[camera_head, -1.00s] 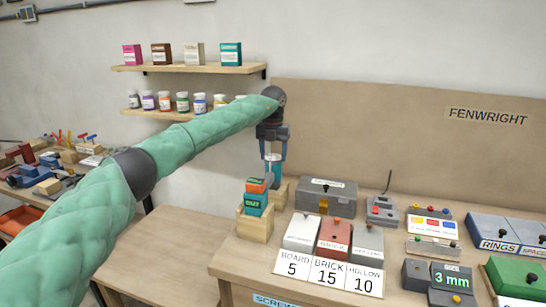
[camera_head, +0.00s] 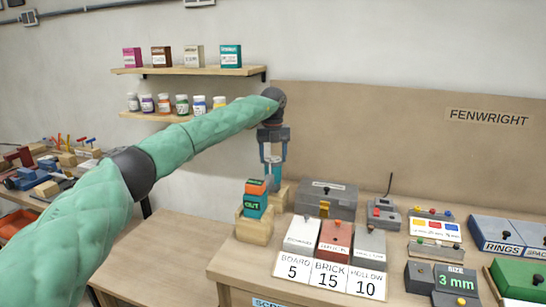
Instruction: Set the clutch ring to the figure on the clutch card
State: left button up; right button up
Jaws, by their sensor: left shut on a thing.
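My left gripper (camera_head: 272,160) points down at the back left of the bench. It is shut on a small pale and blue thing, mostly hidden between the fingers; I cannot tell if it is the clutch ring. Beside and below it, a teal and orange device (camera_head: 255,206) with a green lit word that looks like "OUT" stands in a wooden holder (camera_head: 254,231). A white card reads BOARD 5 (camera_head: 292,271), BRICK 15 (camera_head: 329,275), HOLLOW 10 (camera_head: 366,283). A ring figure is not readable. My right gripper is not in view.
White, red and grey blocks (camera_head: 335,240) stand behind the card. A grey box (camera_head: 328,198) stands to the right of the gripper. The lower table (camera_head: 165,255) is clear.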

aim_at(273, 159)
pick_arm(q)
jog(key=o, duration=1)
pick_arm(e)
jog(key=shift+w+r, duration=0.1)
pick_arm(q)
jog(key=shift+r, duration=0.15)
notch_tip(273, 159, up, 6)
jog(key=shift+r+b, duration=0.15)
jog(key=shift+b, duration=0.65)
jog(key=shift+r, duration=0.6)
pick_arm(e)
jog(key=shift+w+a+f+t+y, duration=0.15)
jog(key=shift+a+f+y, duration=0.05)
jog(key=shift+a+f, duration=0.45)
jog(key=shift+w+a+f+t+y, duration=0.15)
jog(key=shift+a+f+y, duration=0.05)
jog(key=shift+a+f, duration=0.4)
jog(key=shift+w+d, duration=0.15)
